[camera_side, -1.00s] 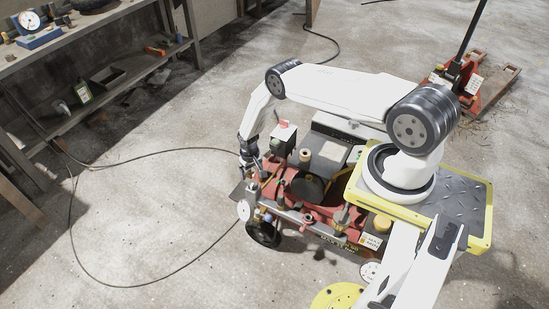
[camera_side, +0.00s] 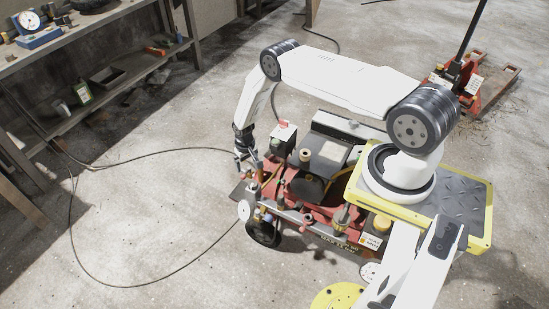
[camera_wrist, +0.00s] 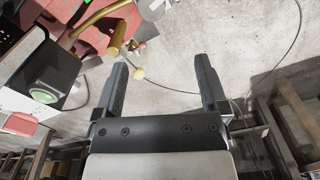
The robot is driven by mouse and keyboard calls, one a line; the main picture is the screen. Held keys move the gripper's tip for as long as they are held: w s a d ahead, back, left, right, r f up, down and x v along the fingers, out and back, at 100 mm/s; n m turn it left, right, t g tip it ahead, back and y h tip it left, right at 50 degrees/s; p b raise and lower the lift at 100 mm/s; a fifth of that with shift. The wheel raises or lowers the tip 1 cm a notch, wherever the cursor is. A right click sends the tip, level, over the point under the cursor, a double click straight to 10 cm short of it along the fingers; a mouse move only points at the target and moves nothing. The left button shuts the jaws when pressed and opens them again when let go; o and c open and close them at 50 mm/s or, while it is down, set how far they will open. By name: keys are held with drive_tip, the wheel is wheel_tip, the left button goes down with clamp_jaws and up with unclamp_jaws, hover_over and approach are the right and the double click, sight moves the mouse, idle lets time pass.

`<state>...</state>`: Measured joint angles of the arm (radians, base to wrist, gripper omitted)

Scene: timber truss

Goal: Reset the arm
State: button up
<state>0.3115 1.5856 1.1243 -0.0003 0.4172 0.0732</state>
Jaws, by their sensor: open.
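My gripper (camera_wrist: 160,88) shows in the wrist view with its two black fingers spread apart. In the side view my gripper (camera_side: 245,160) hangs at the left end of the red machine (camera_side: 300,213), pointing down. The white arm reaches out over the machine from its mount on the right. I cannot tell in the side view whether the fingers touch anything.
A white box with a green button (camera_wrist: 45,95) stands close to the left finger in the wrist view. A brass fitting (camera_wrist: 117,38) is near the fingertips. A black cable (camera_side: 130,287) loops over the floor. A shelf (camera_side: 95,100) stands at the left; open floor lies between.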

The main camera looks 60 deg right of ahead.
drive_tip(key=s+a+r+n+t, duration=0.1)
drive_tip(key=a+r, duration=0.3)
drive_tip(key=r, duration=0.9)
drive_tip(key=a+r+n, duration=0.1)
drive_tip(key=a+r, duration=0.3)
drive_tip(key=r, duration=0.8)
drive_tip(key=s+a+r+n, duration=0.1)
drive_tip(key=s+a+r, duration=0.2)
drive_tip(key=s+r, duration=0.3)
drive_tip(key=s+a+r+n+t, duration=0.1)
drive_tip(key=s+a+r, duration=0.3)
drive_tip(key=s+r, duration=0.3)
drive_tip(key=s, duration=0.4)
drive_tip(key=shift+s+r, duration=0.15)
drive_tip(key=shift+s, duration=0.05)
drive_tip(key=shift+w, duration=0.2)
